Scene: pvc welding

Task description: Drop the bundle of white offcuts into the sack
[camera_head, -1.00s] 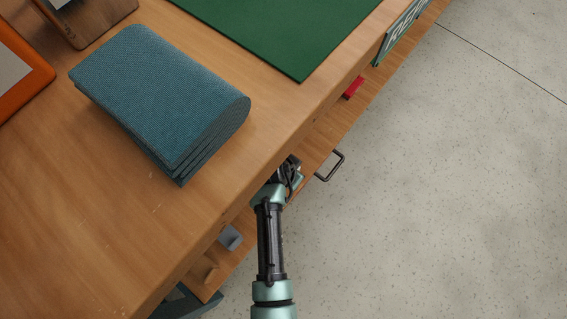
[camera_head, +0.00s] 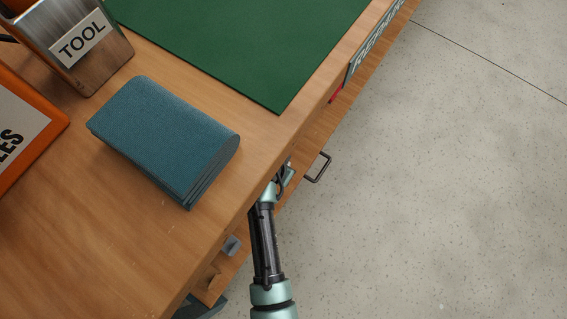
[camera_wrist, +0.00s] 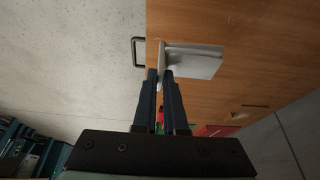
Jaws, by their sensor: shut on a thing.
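I cannot make out a sack in either view.
A folded teal cloth (camera_head: 165,138), a green mat (camera_head: 245,45), a metal TOOL holder (camera_head: 75,45) and an orange-edged tray (camera_head: 50,125) are on the wooden bench (camera_head: 90,240). A dark handle (camera_head: 318,167) sticks out from the bench front. Open speckled floor (camera_head: 430,200) lies to the right.

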